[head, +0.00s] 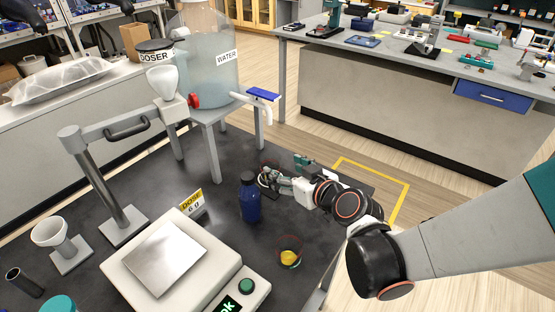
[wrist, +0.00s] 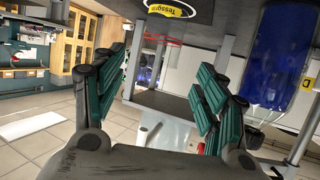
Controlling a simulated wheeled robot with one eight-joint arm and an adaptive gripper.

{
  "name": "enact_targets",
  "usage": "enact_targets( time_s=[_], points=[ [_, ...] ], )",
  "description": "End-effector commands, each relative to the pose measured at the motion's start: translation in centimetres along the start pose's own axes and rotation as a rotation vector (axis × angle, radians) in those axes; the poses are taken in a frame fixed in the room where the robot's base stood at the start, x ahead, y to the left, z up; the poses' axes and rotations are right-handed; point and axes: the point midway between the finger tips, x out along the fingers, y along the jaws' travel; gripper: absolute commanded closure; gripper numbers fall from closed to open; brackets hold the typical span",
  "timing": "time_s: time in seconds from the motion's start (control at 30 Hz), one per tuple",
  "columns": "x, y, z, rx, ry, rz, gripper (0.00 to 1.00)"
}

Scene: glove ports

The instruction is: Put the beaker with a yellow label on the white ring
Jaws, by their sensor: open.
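My gripper (head: 271,178) is open over the far part of the dark table, to the right of the blue bottle. In the wrist view its green-padded fingers (wrist: 163,100) are spread with nothing gripped between them. Beyond them is a thin red rim (wrist: 160,41), seemingly of a clear vessel. Past it is a yellow patch with lettering (wrist: 170,9), encircled by a white ring (wrist: 193,14). I cannot tell whether the patch is on the vessel. A clear beaker with a red rim and yellow low on it (head: 289,257) stands nearer, apart from my gripper.
The blue bottle (head: 250,198) stands close beside my gripper and shows at right in the wrist view (wrist: 282,55). A white scale (head: 185,262) is at the near left. The water tank (head: 208,60) and doser (head: 162,80) stand behind. Table is clear between bottle and near beaker.

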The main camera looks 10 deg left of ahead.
Motion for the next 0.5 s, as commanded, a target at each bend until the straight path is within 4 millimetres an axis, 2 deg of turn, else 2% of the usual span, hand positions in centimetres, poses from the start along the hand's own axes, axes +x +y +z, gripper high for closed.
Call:
enact_targets(
  time_s=[0.03, 0.2, 0.5],
  points=[
    [-0.9, 0.0, -0.2, 0.001, 0.0, 0.002, 0.34],
    [-2.6, 0.1, -0.1, 0.001, 0.0, 0.001, 0.34],
    [-3.1, 0.0, 0.0, -0.001, 0.0, 0.0, 0.34]
  ],
)
